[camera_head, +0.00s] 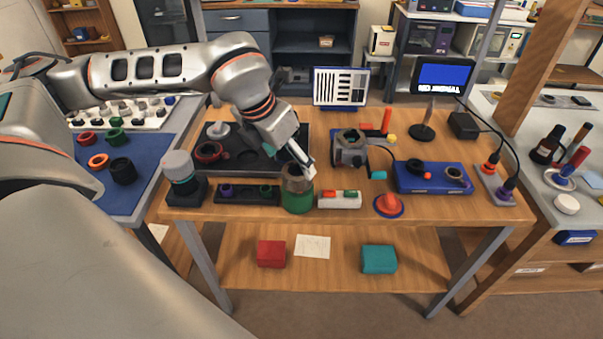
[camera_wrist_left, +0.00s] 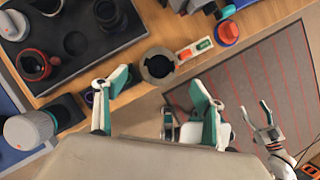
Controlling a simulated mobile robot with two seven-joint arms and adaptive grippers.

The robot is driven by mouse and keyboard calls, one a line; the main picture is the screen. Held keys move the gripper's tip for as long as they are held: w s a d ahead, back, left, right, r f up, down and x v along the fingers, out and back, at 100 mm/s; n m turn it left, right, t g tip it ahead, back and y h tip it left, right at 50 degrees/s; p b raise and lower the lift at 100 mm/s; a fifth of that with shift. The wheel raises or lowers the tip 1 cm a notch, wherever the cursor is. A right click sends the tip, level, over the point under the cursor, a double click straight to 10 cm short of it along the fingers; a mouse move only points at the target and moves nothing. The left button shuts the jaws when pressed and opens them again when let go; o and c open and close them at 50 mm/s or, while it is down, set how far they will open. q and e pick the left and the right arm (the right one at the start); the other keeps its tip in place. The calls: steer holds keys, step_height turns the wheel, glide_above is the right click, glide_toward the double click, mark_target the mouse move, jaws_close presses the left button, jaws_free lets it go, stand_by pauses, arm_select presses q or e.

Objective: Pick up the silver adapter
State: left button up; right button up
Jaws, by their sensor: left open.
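My left gripper (camera_head: 303,168) is open above a green cylinder (camera_head: 298,202) with a brownish-grey ring-shaped top (camera_head: 297,180). In the left wrist view the dark-holed ring (camera_wrist_left: 144,68) lies just beyond the parted fingertips (camera_wrist_left: 162,88), with nothing held. I cannot tell for sure which part is the silver adapter. A silver-grey cylinder (camera_head: 178,164) stands upright on a black block at the table's left; it also shows in the left wrist view (camera_wrist_left: 28,130). Another grey ring-shaped part (camera_head: 350,148) sits at the table's middle. My right gripper (camera_wrist_left: 260,118) is open and empty, over the floor.
A blue tray (camera_head: 430,186) lies further right. The table's front edge (camera_head: 350,224) is close.

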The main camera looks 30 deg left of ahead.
mark_target(297, 174)
arm_select(q)
steer(key=shift+w+a+f, duration=0.1)
steer(key=shift+w+f, duration=0.2)
steer(key=shift+f, duration=0.15)
steer(key=shift+w+f, duration=0.1)
steer(key=shift+f, duration=0.6)
steer(key=x, duration=0.5)
steer(key=shift+w, duration=0.1)
steer(key=c, duration=1.2)
